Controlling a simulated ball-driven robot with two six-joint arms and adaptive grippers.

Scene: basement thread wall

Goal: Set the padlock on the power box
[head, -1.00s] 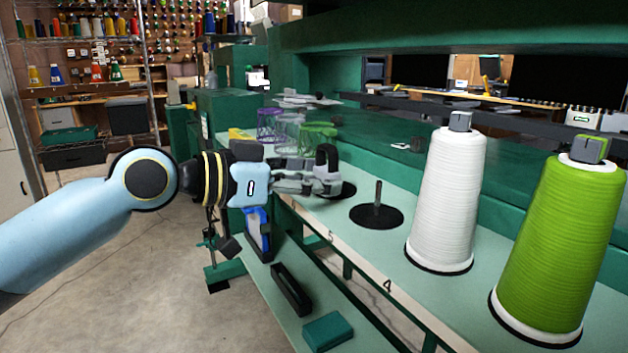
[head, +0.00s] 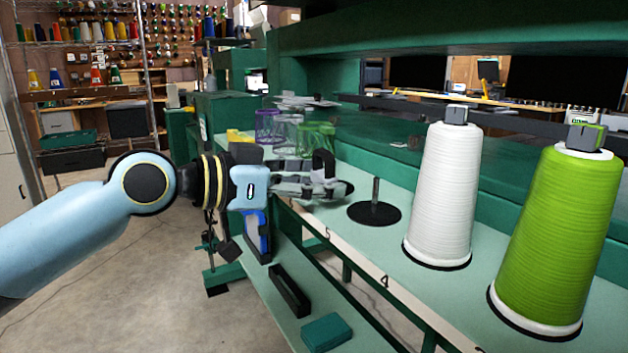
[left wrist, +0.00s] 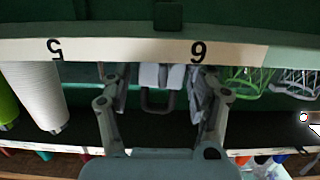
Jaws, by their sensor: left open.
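A dark arched loop (head: 324,162), which looks like the padlock's shackle, stands up at my left gripper's fingertips in the head view. In the left wrist view a grey loop (left wrist: 158,108) with a lighter grey body (left wrist: 150,76) shows between the two fingers. My left gripper (head: 312,183) is open, level over the thread shelf, with a finger on each side of this thing; contact cannot be told. The fingers hide most of its body in the head view. I cannot make out the power box with certainty. My right gripper is out of view.
A white thread cone (head: 443,200) and a green one (head: 556,240) stand on the pale shelf (head: 345,236). An empty spindle (head: 375,210) is right of my gripper. Wire baskets (head: 316,138) stand behind it. A dark tray (head: 290,290) and teal box (head: 326,332) lie below.

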